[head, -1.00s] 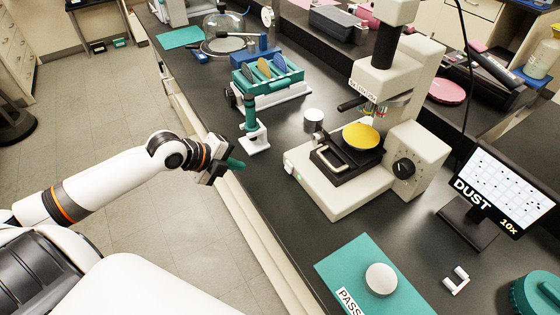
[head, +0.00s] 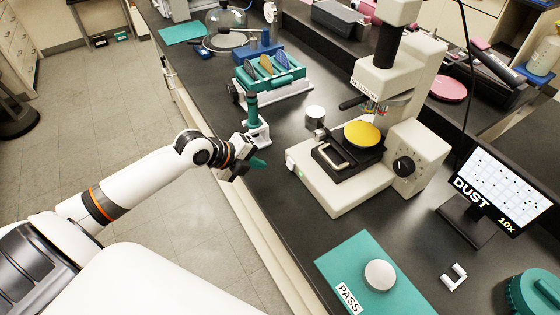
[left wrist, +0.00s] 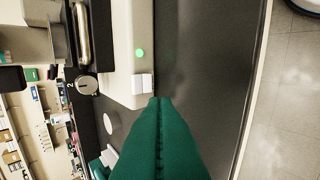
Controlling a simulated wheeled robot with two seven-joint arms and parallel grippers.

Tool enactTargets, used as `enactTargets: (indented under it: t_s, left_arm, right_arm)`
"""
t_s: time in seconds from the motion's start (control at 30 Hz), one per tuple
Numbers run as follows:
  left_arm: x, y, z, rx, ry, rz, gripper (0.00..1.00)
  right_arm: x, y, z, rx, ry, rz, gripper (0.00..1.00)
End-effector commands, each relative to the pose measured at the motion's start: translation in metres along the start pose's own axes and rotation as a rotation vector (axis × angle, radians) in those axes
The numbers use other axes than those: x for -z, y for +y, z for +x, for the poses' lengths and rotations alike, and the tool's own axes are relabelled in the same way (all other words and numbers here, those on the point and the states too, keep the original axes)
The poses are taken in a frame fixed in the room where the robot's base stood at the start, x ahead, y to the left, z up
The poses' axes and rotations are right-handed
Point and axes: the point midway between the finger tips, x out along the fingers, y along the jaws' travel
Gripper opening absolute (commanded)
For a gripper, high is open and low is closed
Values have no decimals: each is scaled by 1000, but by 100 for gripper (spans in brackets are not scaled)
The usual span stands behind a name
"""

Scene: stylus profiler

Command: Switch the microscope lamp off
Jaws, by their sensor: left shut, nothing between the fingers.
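The microscope (head: 345,195) stands on the black bench, a cream body with a gold wafer (head: 362,135) on its stage. In the left wrist view a lit green lamp (left wrist: 140,53) shows on the base, beside a white rocker switch (left wrist: 142,84). In the head view the switch (head: 290,161) is small on the base's left corner. My left gripper (head: 258,163) has green fingertips, shut and empty, just left of that corner with a gap. In the left wrist view its fingers (left wrist: 160,105) point toward the switch; contact cannot be told. My right gripper is not in view.
A teal rack (head: 270,80) with colored wafers and a green-handled tool on a white stand (head: 252,115) are behind my gripper. A PASS mat (head: 370,290) with a white disc lies in front. A monitor (head: 500,190) reads DUST 10x.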

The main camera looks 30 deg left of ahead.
Motion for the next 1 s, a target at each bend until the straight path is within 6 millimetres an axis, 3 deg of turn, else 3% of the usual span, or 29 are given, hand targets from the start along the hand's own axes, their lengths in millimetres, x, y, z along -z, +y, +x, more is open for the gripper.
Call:
enactTargets:
  t_s: [0.23, 0.43, 0.63, 1.0]
  left_arm:
    - [-1, 3, 48, -1, -2, -4, 0]
    - [0, 14, 71, 0, 1, -2, 0]
    - [0, 16, 82, 1, 1, 0, 0]
    - [1, 15, 83, -2, 2, 1, 0]
  right_arm:
    - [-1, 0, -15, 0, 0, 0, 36]
    - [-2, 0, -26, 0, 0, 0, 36]
    - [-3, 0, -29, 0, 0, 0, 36]
    - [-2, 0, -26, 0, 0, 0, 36]
